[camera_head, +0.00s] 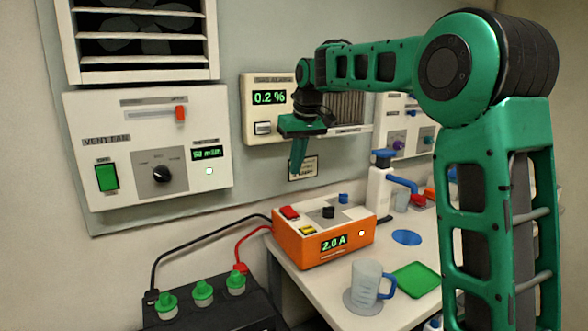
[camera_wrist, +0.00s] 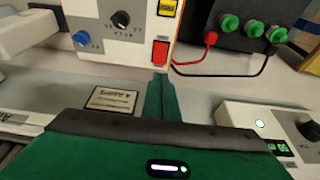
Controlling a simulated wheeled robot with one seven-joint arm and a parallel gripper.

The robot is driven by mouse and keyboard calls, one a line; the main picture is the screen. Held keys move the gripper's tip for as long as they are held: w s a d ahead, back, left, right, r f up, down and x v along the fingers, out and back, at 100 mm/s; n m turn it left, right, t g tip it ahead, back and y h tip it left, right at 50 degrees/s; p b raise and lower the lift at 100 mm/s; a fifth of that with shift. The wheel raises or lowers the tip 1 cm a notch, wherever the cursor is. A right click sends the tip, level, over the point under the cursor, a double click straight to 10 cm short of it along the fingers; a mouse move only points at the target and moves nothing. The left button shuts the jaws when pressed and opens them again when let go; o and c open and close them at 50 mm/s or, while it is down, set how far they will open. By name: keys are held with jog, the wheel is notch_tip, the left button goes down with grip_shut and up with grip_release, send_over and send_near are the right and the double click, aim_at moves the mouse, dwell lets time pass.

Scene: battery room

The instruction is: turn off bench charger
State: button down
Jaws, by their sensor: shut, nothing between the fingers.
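The bench charger (camera_head: 292,252) is an orange box with a light top, standing on the bench. Its green display reads 2.0 A and a small white light glows beside it. Its top carries a red rocker switch (camera_head: 289,213), a yellow button (camera_head: 307,230), a black knob (camera_head: 328,212) and a blue knob (camera_head: 343,198). My gripper (camera_head: 297,168) is shut and empty, pointing down above the charger's back edge. In the wrist view, the closed fingertips (camera_wrist: 159,82) appear just short of the red switch (camera_wrist: 160,52); I see no clear contact.
A vent fan panel (camera_head: 80,115) and a gas alarm box reading 0.2 % (camera_head: 255,126) hang on the wall. A battery (camera_head: 205,312) with green caps connects by cables to the charger. A dispenser bottle (camera_head: 378,195), jug (camera_head: 366,283) and green mat (camera_head: 416,279) stand right of the charger.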

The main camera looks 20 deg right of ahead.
aim_at(286, 208)
jog(key=shift+w+a+r, duration=0.1)
jog(key=shift+w, duration=0.55)
jog(key=x, duration=1.4)
jog(key=shift+s, duration=0.3)
jog(key=shift+d, duration=0.3)
jog(key=shift+w+a+f, duration=0.1)
jog(key=shift+a+f, duration=0.05)
jog(key=shift+f, duration=0.05)
jog(key=shift+a, duration=0.25)
jog(key=shift+d, duration=0.1)
